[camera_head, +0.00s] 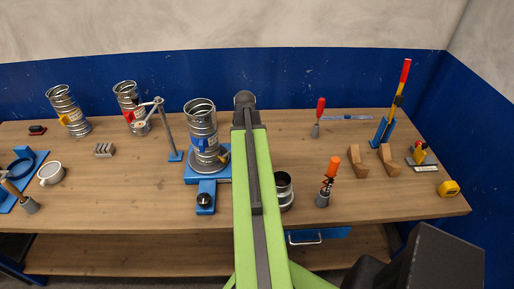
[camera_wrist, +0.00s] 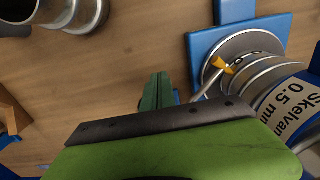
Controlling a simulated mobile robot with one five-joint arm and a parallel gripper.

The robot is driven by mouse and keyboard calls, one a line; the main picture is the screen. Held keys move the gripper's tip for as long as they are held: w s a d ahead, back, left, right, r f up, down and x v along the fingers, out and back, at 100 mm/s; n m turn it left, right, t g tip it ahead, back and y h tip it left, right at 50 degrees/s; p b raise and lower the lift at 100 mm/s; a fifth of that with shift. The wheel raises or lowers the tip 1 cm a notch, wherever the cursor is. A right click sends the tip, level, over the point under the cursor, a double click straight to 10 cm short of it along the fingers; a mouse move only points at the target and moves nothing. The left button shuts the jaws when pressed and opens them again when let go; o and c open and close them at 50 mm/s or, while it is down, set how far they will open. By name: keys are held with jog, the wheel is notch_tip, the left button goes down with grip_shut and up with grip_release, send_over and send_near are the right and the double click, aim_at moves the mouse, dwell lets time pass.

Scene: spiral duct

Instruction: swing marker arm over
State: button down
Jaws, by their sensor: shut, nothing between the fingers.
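In the head view, a jointed grey arm on a post (camera_head: 168,128) with a blue foot stands left of centre. It looks like the marker arm and reaches left beside a duct with a red patch (camera_head: 131,108). The middle spiral duct (camera_head: 202,128) stands upright on a round disc on a blue base (camera_head: 206,187) with a black knob. In the wrist view, a yellow pointer (camera_wrist: 222,65) on a thin rod lies at the disc's numbered edge. My gripper (camera_wrist: 158,88) is shut and empty, beside the disc; contact with the rod is unclear. The head view hides it.
A metal collar (camera_head: 284,190) stands right of my arm; it also shows in the wrist view (camera_wrist: 75,10). An orange-handled tool (camera_head: 329,178), wooden blocks (camera_head: 387,159) and a red-tipped lever (camera_head: 397,98) are at right. A white mug (camera_head: 51,173) is at left.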

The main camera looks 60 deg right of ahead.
notch_tip(320, 180, up, 7)
jog(key=p, duration=0.6)
jog(key=shift+f, duration=0.15)
